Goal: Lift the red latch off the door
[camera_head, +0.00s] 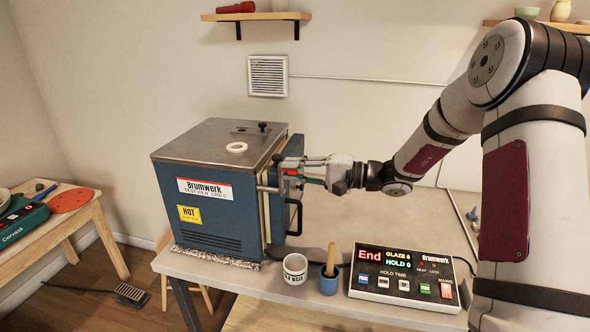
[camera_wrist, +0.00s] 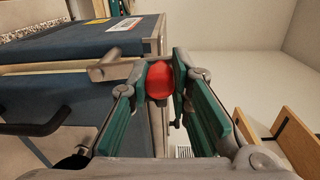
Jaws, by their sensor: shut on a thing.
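The blue kiln (camera_head: 215,200) stands on the worktable, with its door (camera_head: 279,205) on the right side and a black handle (camera_head: 294,217) on the door. My gripper (camera_head: 296,168) is at the upper part of the door edge. In the wrist view, my gripper (camera_wrist: 162,82) has its green-padded fingers on both sides of the red latch (camera_wrist: 160,80) and is shut on it. A metal bar (camera_wrist: 112,63) beside the red end reaches toward the kiln. In the head view the latch is mostly hidden by the fingers. The door appears closed or nearly so.
A control box (camera_head: 405,274) showing "End", a white cup (camera_head: 295,269) and a blue pot (camera_head: 329,281) with a wooden tool stand in front of the door. A white ring (camera_head: 237,147) lies on the kiln top. The tabletop behind the control box is clear.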

